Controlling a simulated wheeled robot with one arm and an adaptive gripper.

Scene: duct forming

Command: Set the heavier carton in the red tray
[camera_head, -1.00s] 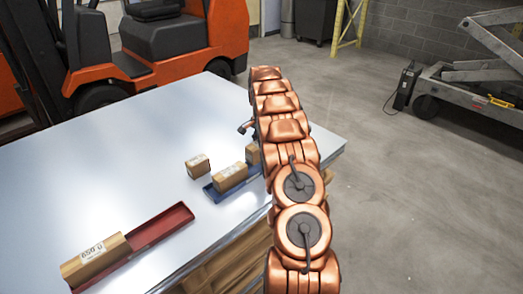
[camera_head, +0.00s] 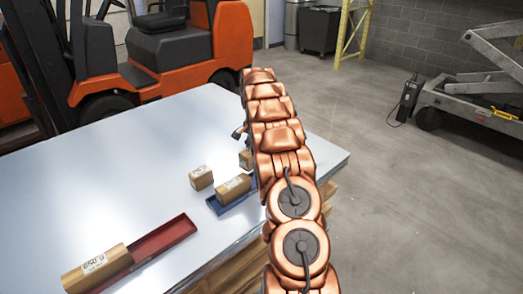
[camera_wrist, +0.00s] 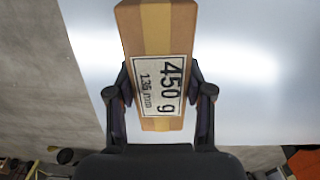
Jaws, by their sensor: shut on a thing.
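In the wrist view my gripper (camera_wrist: 159,100) is shut on a brown carton (camera_wrist: 157,35) with a tan stripe and a label reading 450 g. In the head view, a carton (camera_head: 245,160) partly hidden behind my arm appears to be this one. The red tray (camera_head: 165,242) lies on the table at the front left. A larger carton marked 650 g (camera_head: 97,268) lies at the tray's left end, covering part of it.
A blue tray (camera_head: 216,208) on the table holds another carton (camera_head: 234,187). A small carton (camera_head: 201,177) stands beside it on the table (camera_head: 120,170). The table's middle and left are clear. A forklift (camera_head: 150,60) stands behind.

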